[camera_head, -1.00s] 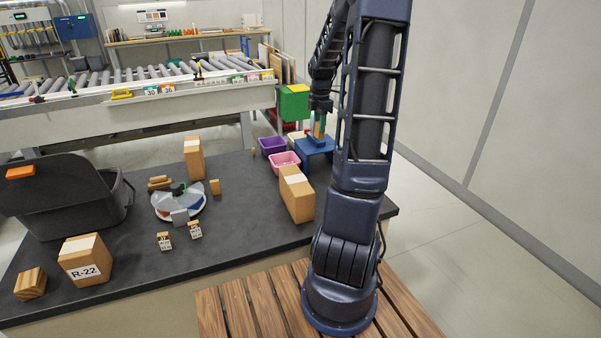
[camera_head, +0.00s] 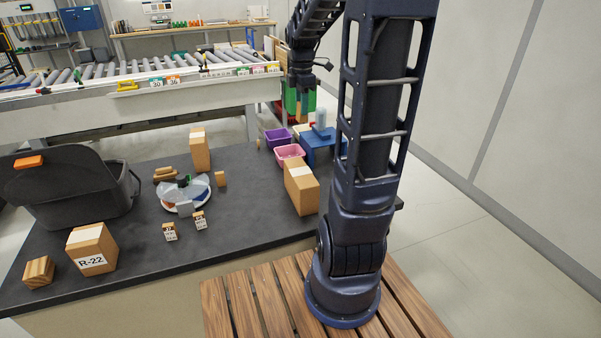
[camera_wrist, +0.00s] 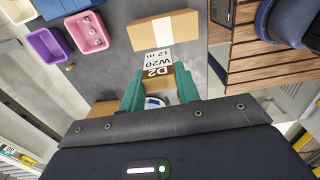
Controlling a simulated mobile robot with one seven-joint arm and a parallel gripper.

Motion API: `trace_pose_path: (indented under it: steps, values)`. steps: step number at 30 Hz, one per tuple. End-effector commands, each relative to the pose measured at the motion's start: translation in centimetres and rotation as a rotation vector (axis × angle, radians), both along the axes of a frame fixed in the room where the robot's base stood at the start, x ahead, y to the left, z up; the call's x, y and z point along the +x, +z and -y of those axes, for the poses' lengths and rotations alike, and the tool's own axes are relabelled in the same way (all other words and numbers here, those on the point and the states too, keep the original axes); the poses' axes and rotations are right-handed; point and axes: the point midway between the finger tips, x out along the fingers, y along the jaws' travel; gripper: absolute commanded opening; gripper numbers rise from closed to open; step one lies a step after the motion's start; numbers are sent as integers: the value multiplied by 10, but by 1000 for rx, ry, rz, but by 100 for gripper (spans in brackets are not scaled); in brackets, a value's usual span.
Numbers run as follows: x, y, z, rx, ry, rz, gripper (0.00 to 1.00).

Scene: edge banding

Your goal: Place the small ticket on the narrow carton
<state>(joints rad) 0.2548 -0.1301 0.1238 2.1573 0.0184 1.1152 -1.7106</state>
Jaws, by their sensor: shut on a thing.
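My gripper (camera_head: 301,108) is raised above the back right of the dark table. Its green fingers are shut on a brown ticket block; in the wrist view, between the fingers (camera_wrist: 160,92), the ticket (camera_wrist: 158,68) reads "W20 12 m" and "D2". A slim upright carton (camera_head: 200,150) with a pale top stands at the table's back, left of my gripper. A longer carton (camera_head: 301,190) with a white strip stands at the right; it also shows in the wrist view (camera_wrist: 146,36). A wider carton marked R-22 (camera_head: 92,250) stands front left. The held ticket is apart from all three.
Two small tagged blocks (camera_head: 169,232) (camera_head: 200,220) stand mid-table beside a round dispenser (camera_head: 185,194). A black bin (camera_head: 70,195) is at left. Purple (camera_head: 278,137) and pink (camera_head: 290,152) trays and a blue stand (camera_head: 320,148) sit back right. The front middle is clear.

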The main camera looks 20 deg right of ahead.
Motion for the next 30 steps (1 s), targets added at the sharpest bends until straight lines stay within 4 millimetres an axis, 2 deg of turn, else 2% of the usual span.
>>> trace_pose_path:
  steps: [4, 8, 24, 30]
  values:
    - [-7, 5, -6, 0, -1, 2, 11]
    - [-9, -3, -8, 0, -2, -2, 11]
    - [-10, -117, -7, 0, -1, -5, 11]
    - [-9, -145, -8, -1, -1, -2, 11]
